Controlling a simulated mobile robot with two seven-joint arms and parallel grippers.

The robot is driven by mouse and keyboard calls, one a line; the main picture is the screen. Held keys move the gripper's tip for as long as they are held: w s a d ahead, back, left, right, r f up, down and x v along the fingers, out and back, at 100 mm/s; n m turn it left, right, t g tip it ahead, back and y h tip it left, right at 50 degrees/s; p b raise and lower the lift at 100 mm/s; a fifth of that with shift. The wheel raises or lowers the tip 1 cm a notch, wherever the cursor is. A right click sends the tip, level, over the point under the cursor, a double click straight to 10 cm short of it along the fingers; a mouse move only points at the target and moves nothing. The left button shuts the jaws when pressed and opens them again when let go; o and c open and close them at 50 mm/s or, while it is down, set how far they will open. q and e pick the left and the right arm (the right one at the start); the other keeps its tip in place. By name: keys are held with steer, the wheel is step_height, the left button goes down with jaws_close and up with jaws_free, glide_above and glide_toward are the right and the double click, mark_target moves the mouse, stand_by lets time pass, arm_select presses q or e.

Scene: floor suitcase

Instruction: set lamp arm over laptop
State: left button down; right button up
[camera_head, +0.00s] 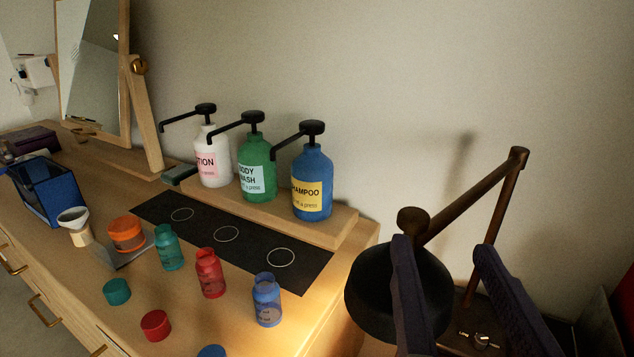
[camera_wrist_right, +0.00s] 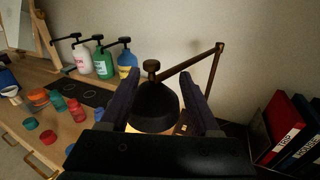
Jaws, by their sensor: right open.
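A lamp with a black dome shade (camera_head: 385,296) and a jointed bronze arm (camera_head: 468,203) stands at the right of the dresser. Its lit shade (camera_wrist_right: 156,104) shows in the right wrist view, between my fingers. The arm rises from the shade to an elbow at upper right, then drops toward a base with a small knob (camera_head: 481,339). My right gripper (camera_head: 447,252) is open, its dark fingers spread, one overlapping the shade's right side. I cannot tell whether it touches the shade. No laptop can be made out. My left gripper is not in view.
Pump bottles, white (camera_head: 212,163), green (camera_head: 257,170) and blue (camera_head: 312,185), stand on a wooden riser behind a black mat (camera_head: 216,234). Small bottles, caps and a funnel (camera_head: 74,217) occupy the wooden dresser (camera_head: 233,330). Binders (camera_wrist_right: 280,119) stand at far right. A mirror (camera_head: 94,66) stands back left.

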mark_target(411, 209)
steer(key=shift+a+f+n+t+y, duration=0.3)
steer(key=shift+a+n, duration=0.2)
steer(key=shift+w+a+r, duration=0.1)
steer(key=shift+w+r, duration=0.05)
steer(key=shift+w, duration=0.15)
steer(key=w, duration=0.2)
steer(key=w+d+p, duration=0.1)
steer(key=w, duration=0.5)
steer(key=shift+w+d, duration=0.1)
steer(key=shift+d, duration=0.1)
steer(key=shift+w+d, duration=0.1)
steer(key=shift+w, duration=0.45)
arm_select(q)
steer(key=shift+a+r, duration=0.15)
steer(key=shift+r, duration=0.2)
arm_select(e)
jaws_close()
